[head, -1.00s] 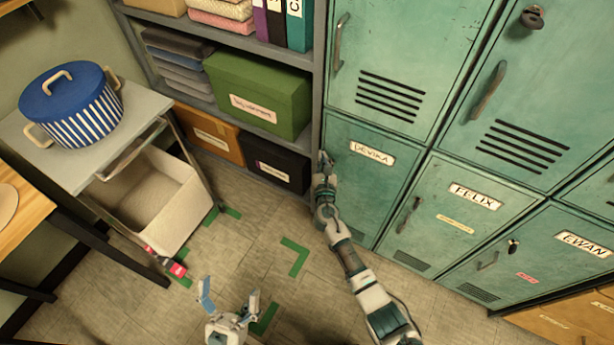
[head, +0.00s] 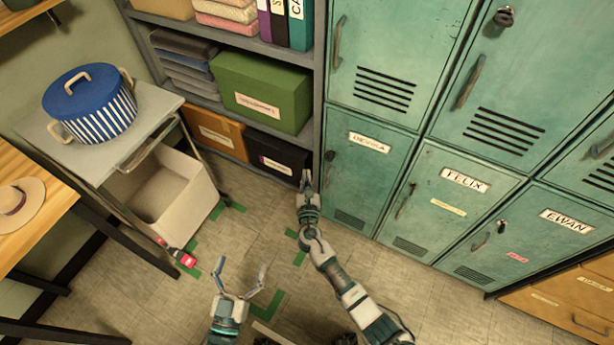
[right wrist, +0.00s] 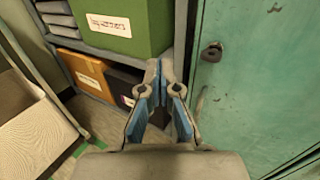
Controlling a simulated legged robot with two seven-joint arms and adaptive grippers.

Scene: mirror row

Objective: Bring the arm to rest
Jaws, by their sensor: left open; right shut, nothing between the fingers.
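My right arm (head: 352,290) reaches up from the bottom right in the head view. Its right gripper (head: 306,176) is shut and empty, in front of the shelf and beside the DEVIKA locker (head: 362,165). In the right wrist view the right gripper's fingertips (right wrist: 157,68) meet, with the black box and the locker edge behind them. My left gripper (head: 241,278) is open and empty, low over the floor at the bottom of the head view. Neither gripper visibly touches anything.
Teal lockers (head: 460,190) fill the right. A shelf holds a green box (head: 260,90), an orange box (head: 215,133) and a black box (head: 278,155). At left stand a cart (head: 160,108) with a blue striped pot (head: 90,105) and a table with a hat (head: 20,203).

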